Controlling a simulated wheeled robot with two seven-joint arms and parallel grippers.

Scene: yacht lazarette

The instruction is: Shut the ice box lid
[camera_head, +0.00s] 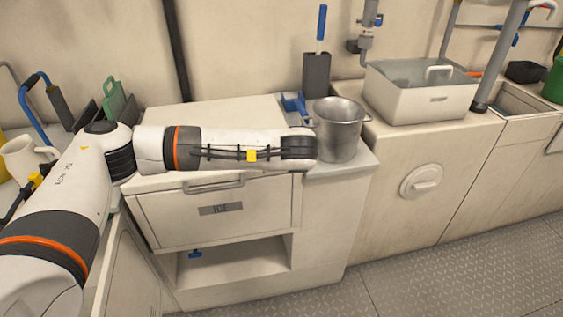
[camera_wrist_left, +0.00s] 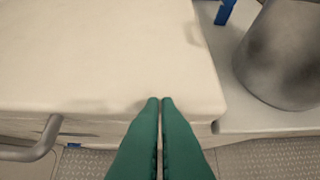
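The ice box (camera_head: 219,209) is a cream cabinet with an "ICE" label on its front. Its cream lid (camera_head: 215,112) lies flat, or nearly flat, across the top; I cannot tell if a thin gap is left under its front edge. The lid also shows in the left wrist view (camera_wrist_left: 90,50). A grey bar handle (camera_head: 213,186) runs along the front. My left arm reaches across above the lid. My left gripper (camera_wrist_left: 160,101) has its green fingers together and empty, at the lid's front right edge; contact is unclear. The head view hides these fingers. My right gripper is out of view.
A metal pot (camera_head: 338,130) stands on the counter just right of the lid, close to my left wrist. Behind it are a blue-handled tool in a grey holder (camera_head: 316,75) and a white basin (camera_head: 420,98). A white jug (camera_head: 22,158) stands at left. Floor at right is clear.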

